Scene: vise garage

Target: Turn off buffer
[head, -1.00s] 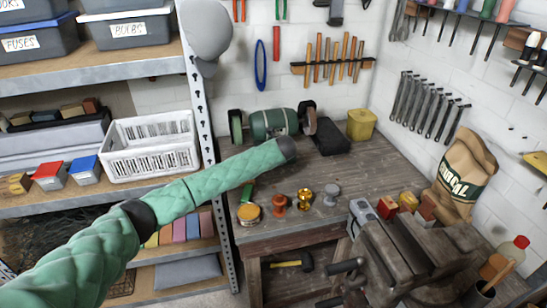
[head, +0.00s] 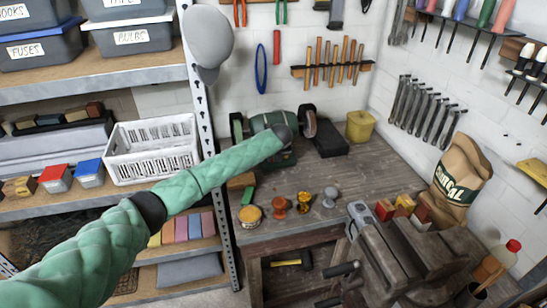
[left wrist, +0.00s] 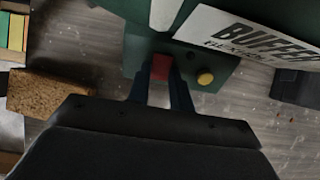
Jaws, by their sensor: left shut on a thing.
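The buffer is a green bench machine (head: 262,123) with dark wheels at both ends, at the back of the workbench. In the left wrist view its green body (left wrist: 135,52) fills the top, with a white label (left wrist: 240,35) reading "BUFFER". A red switch (left wrist: 161,66) and a round yellow button (left wrist: 205,77) sit on its green front box. My left gripper (left wrist: 162,82) is at the box, its two fingers shut around the red switch. In the head view my left arm's end covers part of the buffer and hides the fingers. My right gripper is not in view.
A tan block (left wrist: 45,92) lies left of the gripper. A black box (head: 330,140) and a yellow container (head: 360,126) stand right of the buffer. Several small knobs and a round tin (head: 249,216) are in front. A vise (head: 400,260) stands at the bench's right front.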

